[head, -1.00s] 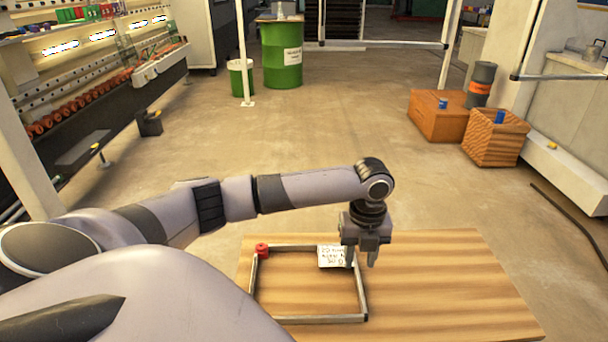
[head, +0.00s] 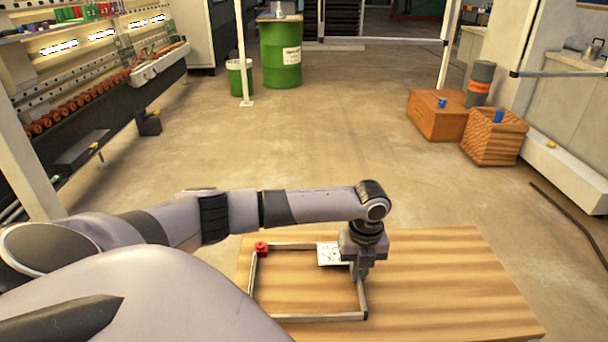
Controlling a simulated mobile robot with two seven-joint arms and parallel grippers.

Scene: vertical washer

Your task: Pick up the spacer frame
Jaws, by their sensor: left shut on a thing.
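The spacer frame (head: 308,317) is a thin grey rectangular frame lying on the wooden table (head: 440,285). A red piece (head: 261,247) sits at its far left corner, and a white label with writing (head: 329,254) is at its far right part. My left gripper (head: 359,274) points down at the right side bar of the frame, near the far right corner. Its fingers are shut on that bar and hide part of it. My right gripper is not in view.
The table is clear right of the frame. Beyond it is open concrete floor. A wooden box (head: 437,116) and a wicker basket (head: 494,138) stand at the right, a green barrel (head: 281,55) at the back, and a machine line (head: 95,100) at the left.

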